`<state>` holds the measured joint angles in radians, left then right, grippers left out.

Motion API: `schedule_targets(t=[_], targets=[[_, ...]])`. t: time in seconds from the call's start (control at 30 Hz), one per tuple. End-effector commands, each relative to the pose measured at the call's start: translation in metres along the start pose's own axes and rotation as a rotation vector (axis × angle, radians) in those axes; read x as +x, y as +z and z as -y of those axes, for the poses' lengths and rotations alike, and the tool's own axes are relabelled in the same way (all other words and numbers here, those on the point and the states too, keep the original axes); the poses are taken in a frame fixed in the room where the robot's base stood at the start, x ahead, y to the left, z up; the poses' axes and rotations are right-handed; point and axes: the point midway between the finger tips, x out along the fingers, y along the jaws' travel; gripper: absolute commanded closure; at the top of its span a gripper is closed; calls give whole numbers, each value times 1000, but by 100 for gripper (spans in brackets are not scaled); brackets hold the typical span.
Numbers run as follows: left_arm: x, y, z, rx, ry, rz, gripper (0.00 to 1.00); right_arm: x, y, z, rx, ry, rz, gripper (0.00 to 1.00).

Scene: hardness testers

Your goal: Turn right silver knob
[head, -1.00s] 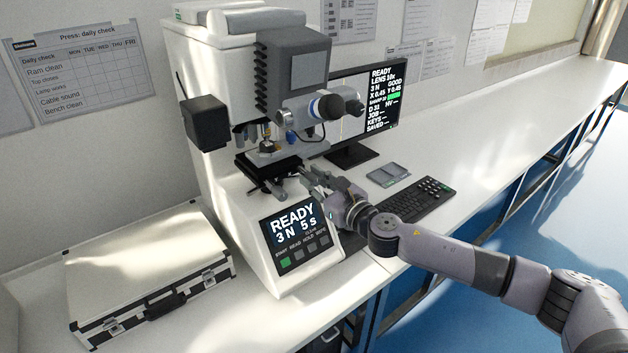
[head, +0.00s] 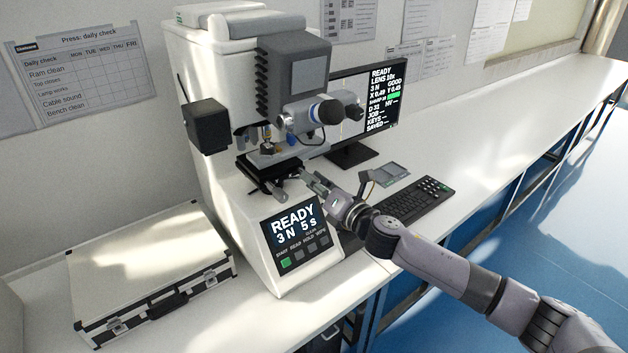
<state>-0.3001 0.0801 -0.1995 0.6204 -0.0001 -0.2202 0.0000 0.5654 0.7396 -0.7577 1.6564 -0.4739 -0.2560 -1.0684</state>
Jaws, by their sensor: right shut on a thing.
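The hardness tester (head: 225,165) is a tall white machine with a small stage (head: 268,160) under its lens turret. A silver knob (head: 277,194) sticks out of the stage toward the front. My right gripper (head: 304,176) reaches in from the right and is shut at the right side of the stage. Its fingers are on the right silver knob, which is mostly hidden by them. My left gripper is not in view.
The tester's front panel (head: 293,232) reads READY, 3 N, 5 s. A monitor (head: 385,108) stands behind, with a keyboard (head: 418,199) beside my arm. A silver case (head: 150,270) lies at left. The bench (head: 500,110) is clear toward the far right.

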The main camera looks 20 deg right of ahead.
Motion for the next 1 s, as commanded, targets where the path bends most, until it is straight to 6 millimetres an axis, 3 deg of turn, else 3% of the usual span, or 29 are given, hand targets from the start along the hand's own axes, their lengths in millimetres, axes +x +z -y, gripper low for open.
schedule_targets(t=[1.0], targets=[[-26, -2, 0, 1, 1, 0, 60, 0, 1, 0, 920, -2, 2, 100]])
